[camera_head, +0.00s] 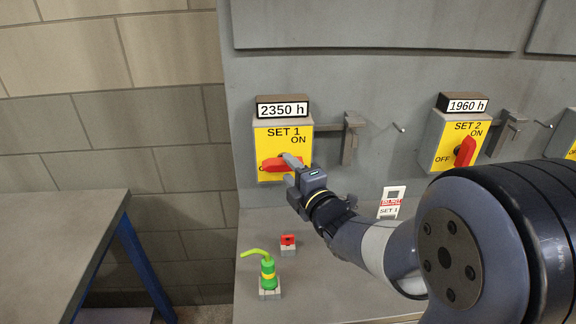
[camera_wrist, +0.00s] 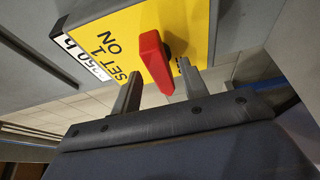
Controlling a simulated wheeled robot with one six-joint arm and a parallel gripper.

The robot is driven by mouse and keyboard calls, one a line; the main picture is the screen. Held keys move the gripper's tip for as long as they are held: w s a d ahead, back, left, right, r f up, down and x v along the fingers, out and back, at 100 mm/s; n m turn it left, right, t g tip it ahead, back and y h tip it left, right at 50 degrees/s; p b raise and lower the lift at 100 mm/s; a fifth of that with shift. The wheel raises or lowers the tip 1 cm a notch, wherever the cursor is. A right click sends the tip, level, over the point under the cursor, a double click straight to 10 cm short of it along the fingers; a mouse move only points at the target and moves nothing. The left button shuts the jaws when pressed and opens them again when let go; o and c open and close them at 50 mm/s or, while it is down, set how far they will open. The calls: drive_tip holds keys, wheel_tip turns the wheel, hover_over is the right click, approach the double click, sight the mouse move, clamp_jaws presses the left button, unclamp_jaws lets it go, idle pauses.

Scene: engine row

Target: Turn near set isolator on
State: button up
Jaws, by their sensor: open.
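The SET 1 isolator is a yellow-faced box (camera_head: 296,133) on the grey panel, under a "2350 h" plate. Its red handle (camera_head: 273,164) lies sideways, covering most of the OFF mark, with ON clear at the upper right. In the wrist view the red handle (camera_wrist: 152,55) shows between the two fingers, near the yellow face (camera_wrist: 190,20). My gripper (camera_head: 290,171) is at the handle, its fingers open on either side; in the wrist view, the gripper (camera_wrist: 160,88) shows a gap around the handle. I cannot tell whether either finger touches it.
A SET 2 isolator (camera_head: 446,148) with an upright-tilted red handle is to the right. A grey hasp bracket (camera_head: 350,135) sits beside SET 1. A green oil can (camera_head: 267,272), a small red item (camera_head: 288,241) and a tag (camera_head: 391,203) are on or above the ledge. A table (camera_head: 60,230) stands left.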

drive_tip(key=shift+x, duration=0.85)
drive_tip(key=shift+c, duration=0.5)
clamp_jaws()
